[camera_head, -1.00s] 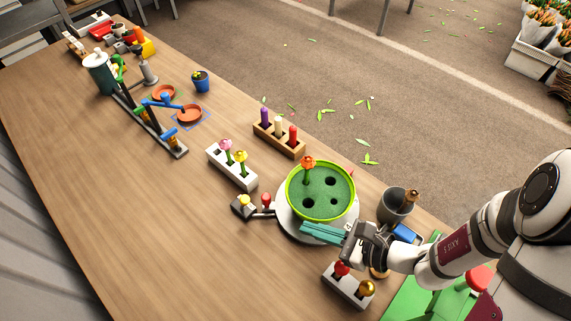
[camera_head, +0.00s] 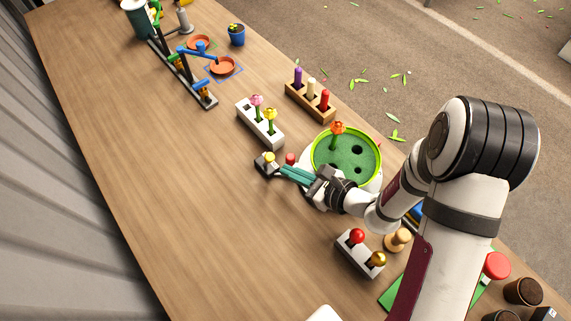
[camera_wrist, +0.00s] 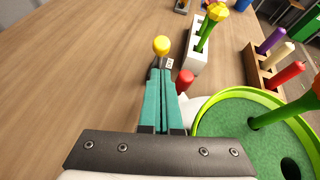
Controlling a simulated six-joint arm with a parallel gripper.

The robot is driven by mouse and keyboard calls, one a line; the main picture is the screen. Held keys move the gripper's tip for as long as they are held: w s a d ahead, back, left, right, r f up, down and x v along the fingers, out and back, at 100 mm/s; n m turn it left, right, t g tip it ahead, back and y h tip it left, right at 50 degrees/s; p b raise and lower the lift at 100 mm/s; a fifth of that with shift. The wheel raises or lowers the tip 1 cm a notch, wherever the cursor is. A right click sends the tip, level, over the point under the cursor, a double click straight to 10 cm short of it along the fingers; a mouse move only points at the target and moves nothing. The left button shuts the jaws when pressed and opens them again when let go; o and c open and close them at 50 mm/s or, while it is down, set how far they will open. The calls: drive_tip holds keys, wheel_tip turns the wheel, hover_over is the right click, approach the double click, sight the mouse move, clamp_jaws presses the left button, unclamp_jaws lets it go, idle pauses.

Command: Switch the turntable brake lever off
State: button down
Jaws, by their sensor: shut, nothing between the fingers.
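The turntable (camera_head: 309,190) is a pale disc bearing a green-rimmed bowl (camera_head: 378,173) with holes and one orange flower. At its left edge stands a small dark lever base with a yellow knob (camera_head: 268,157); the yellow knob also shows in the wrist view (camera_wrist: 161,45). A red knob (camera_head: 290,158) stands just right of it, also in the wrist view (camera_wrist: 185,80). I cannot tell how the brake lever is set. My gripper (camera_head: 283,170) has its teal fingers shut and empty. In the wrist view the fingertips (camera_wrist: 160,72) are close to the base, below the yellow knob; contact is unclear.
A white block with pink and yellow flowers (camera_head: 260,128) and a wooden rack of coloured pegs (camera_head: 308,104) stand behind. A white block with red and gold knobs (camera_head: 360,254) is in front. The table (camera_head: 180,200) at left is clear.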

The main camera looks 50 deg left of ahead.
sight(274, 157)
drive_tip(key=shift+s+a+r, duration=0.1)
drive_tip(key=shift+a+r, duration=0.05)
drive_tip(key=shift+a, duration=0.3)
drive_tip(key=shift+s+a+r, duration=0.1)
drive_tip(key=shift+a+r, duration=0.05)
drive_tip(key=shift+a, duration=0.25)
drive_tip(key=shift+r, duration=0.1)
drive_tip(key=shift+a+r+h, duration=0.15)
drive_tip(key=shift+a+h, duration=0.1)
drive_tip(key=shift+h, duration=0.15)
drive_tip(key=shift+a, duration=0.1)
drive_tip(key=shift+a+r+h, duration=0.55)
drive_tip(key=shift+a+h, duration=0.15)
drive_tip(key=shift+h, duration=0.2)
drive_tip(key=shift+a+r, duration=0.2)
drive_tip(key=shift+a, duration=0.4)
drive_tip(key=shift+a+r, duration=0.2)
drive_tip(key=shift+a, duration=0.35)
drive_tip(key=shift+a+r, duration=0.15)
drive_tip(key=shift+a, duration=1.05)
